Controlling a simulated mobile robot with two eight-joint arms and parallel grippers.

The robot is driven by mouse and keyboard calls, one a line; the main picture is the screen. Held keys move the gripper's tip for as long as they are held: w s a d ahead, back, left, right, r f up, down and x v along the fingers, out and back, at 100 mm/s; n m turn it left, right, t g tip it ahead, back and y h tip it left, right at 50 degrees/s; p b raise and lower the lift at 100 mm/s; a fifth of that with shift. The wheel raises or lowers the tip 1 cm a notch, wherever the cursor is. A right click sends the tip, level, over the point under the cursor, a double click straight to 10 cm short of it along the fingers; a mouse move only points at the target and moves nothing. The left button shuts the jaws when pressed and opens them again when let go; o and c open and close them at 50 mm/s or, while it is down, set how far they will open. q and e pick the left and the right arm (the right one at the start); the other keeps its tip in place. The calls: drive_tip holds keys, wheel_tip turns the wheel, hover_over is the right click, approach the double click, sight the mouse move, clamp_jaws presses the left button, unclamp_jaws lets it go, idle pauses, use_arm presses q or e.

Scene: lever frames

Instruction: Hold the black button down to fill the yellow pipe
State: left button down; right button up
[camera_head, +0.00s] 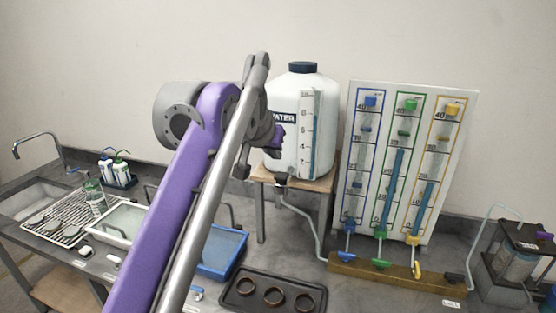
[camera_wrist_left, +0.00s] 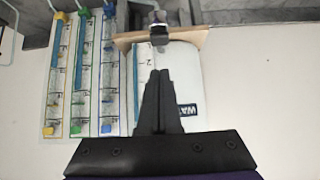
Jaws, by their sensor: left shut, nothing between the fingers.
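The measuring board has three upright pipes. The yellow pipe (camera_head: 430,180) is at the right, with blue liquid in its lower part; the green pipe (camera_head: 396,165) has a taller blue column. The blue pipe (camera_head: 357,170) is at the left. Blue, green and yellow handles sit on the wooden block (camera_head: 400,277); a small black piece (camera_head: 453,278) at its right end may be the black button, but I cannot tell. My left gripper (camera_wrist_left: 160,75) is shut and empty, in front of the white water tank (camera_wrist_left: 184,75); in the head view my arm mostly hides it.
The water tank (camera_head: 303,105) stands on a wooden stand (camera_head: 310,182), with a tube running down to the block. A black tray with round rings (camera_head: 274,292) and a blue tray (camera_head: 222,250) lie in front. A black-framed device (camera_head: 518,262) is at the right.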

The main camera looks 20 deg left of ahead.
use_arm(q)
drive_tip(key=shift+v, duration=2.3)
use_arm(e)
drive_tip(key=shift+w+r, duration=0.15)
drive_tip(key=shift+r, duration=0.15)
use_arm(q)
drive_tip(key=shift+a+r, duration=0.1)
drive_tip(key=s+f+g, duration=0.1)
drive_tip(key=s+f, duration=0.7)
drive_tip(key=f, duration=0.5)
drive_tip(key=s+f+g, duration=0.1)
drive_tip(key=s+f, duration=0.8)
drive_tip(key=f, duration=0.5)
drive_tip(key=s+f+g, duration=0.1)
drive_tip(key=s+f, duration=0.8)
drive_tip(key=f, duration=0.4)
drive_tip(key=shift+f, duration=0.4)
drive_tip(key=shift+w, duration=0.1)
use_arm(e)
drive_tip(key=shift+c, duration=0.3)
